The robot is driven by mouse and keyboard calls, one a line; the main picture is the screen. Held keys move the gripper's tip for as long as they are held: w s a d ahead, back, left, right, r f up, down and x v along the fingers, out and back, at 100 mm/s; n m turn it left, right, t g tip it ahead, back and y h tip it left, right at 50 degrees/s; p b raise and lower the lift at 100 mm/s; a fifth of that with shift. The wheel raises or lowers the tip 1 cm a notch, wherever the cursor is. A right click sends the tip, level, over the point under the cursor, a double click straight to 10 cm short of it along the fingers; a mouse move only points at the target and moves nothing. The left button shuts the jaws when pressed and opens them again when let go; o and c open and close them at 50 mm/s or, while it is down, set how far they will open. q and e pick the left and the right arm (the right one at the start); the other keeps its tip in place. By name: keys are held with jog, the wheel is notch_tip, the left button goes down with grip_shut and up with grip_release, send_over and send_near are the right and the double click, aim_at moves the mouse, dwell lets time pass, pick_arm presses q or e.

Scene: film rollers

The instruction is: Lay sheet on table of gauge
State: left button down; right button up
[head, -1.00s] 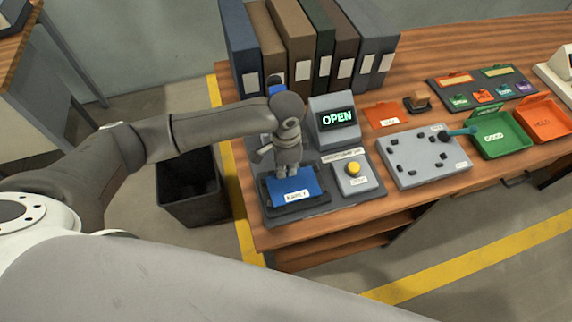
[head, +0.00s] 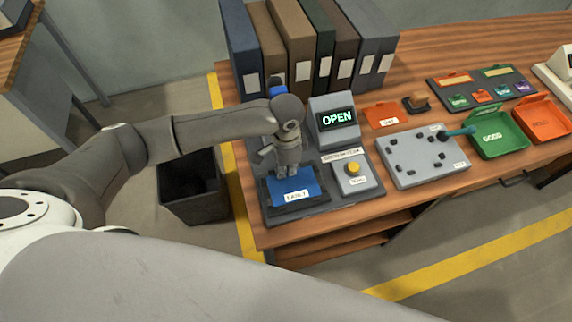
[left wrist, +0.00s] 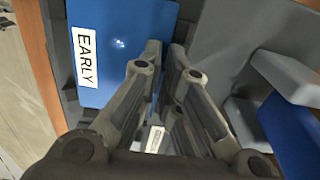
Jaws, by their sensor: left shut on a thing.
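The blue sheet (head: 309,185), with a white label on its front, is at the dark table of the gauge (head: 320,209) at the desk's near left corner. My left gripper (head: 287,176) points down over the sheet and is shut on it. In the left wrist view the sheet (left wrist: 120,40) reads "EARLY" and runs up to the fingers (left wrist: 160,60). I cannot tell whether the sheet rests flat on the table or sits just above it. The gauge's display (head: 336,118) reads "OPEN", with a yellow button (head: 353,167) in front. My right gripper is out of view.
Binders (head: 300,50) stand behind the gauge. To the right are a grey panel with dark pegs (head: 425,160), a green tray (head: 503,150), an orange tray (head: 543,120) and a stamp (head: 417,102). A dark bin (head: 195,205) stands on the floor left of the desk.

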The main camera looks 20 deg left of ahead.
pick_arm(q)
jog(key=c, duration=1.5)
grip_release()
jog(key=shift+c, duration=0.2)
jog(key=shift+o, duration=0.4)
jog(key=o, duration=0.3)
jog(key=shift+r, duration=0.1)
notch_tip(320, 180, up, 7)
jog(key=p, duration=0.8)
